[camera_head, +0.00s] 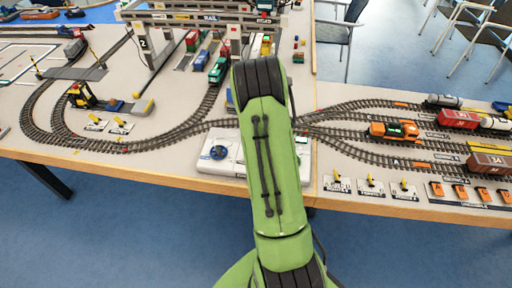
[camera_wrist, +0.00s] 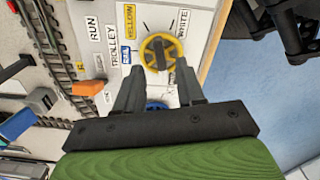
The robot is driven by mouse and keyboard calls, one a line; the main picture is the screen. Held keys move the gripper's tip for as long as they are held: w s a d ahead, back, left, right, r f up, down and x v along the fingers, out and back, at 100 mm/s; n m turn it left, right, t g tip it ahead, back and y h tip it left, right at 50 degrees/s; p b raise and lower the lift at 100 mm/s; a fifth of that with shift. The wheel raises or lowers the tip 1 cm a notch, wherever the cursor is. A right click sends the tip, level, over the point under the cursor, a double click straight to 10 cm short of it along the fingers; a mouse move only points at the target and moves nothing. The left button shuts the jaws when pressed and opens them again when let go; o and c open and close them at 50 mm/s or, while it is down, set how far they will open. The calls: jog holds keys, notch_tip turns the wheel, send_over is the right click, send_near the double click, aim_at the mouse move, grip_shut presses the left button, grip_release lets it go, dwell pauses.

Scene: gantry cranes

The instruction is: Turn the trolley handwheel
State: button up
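A white control panel (camera_head: 232,166) lies at the table's front edge, partly hidden by my arm. A blue handwheel (camera_head: 218,152) shows on its left part in the head view. In the wrist view, a yellow wheel (camera_wrist: 157,44) with a dark centre bar sits beyond my fingertips, among labels reading YELLOW, BLUE and WHITE. A TROLLEY label (camera_wrist: 115,45) is left of it. The blue handwheel (camera_wrist: 156,105) shows partly between my fingers. My gripper (camera_wrist: 160,66) is open, with nothing visibly held; contact with the yellow wheel cannot be told. The head view hides my fingers.
Model tracks (camera_wrist: 45,45) run left of the panel, with an orange block (camera_wrist: 88,87) beside them. A toy gantry crane (camera_head: 208,18) stands at the back. An orange locomotive (camera_head: 393,131) and several wagons stand at right. Blue floor lies past the table edge (camera_head: 400,212).

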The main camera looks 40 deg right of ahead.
notch_tip(320, 180, up, 12)
jog(key=p, duration=0.1)
jog(key=shift+p, duration=0.4)
dwell(0.6)
